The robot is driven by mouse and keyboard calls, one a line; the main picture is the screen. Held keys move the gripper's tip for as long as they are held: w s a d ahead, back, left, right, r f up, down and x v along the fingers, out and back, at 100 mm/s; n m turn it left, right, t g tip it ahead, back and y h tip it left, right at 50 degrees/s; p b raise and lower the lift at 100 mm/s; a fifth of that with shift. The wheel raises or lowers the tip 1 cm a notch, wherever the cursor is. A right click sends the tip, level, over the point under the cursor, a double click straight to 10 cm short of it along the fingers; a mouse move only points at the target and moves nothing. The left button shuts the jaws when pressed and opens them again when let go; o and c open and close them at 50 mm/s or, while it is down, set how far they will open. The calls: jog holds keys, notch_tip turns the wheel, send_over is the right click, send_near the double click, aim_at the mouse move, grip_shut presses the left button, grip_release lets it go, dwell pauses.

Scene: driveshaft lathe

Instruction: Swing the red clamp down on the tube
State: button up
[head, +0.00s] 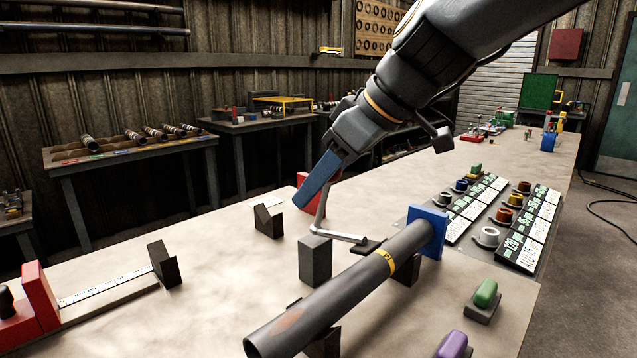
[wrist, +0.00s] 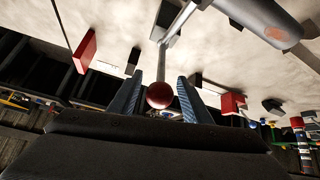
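The dark tube (head: 340,290) with a yellow band lies along the bench, its far end at a blue block (head: 428,232); part of it shows at the top of the wrist view (wrist: 262,18). In the head view my gripper (head: 318,185) hides the knob.
A dark grey block (head: 315,261) and an angled dark block (head: 268,220) stand close to the lever. A red block (head: 305,188) is behind my gripper. Green (head: 485,293) and purple (head: 452,345) pieces lie right of the tube. The bench at left centre is mostly clear.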

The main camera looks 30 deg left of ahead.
jog(key=v, duration=0.7)
jog(key=shift+d+r, duration=0.3)
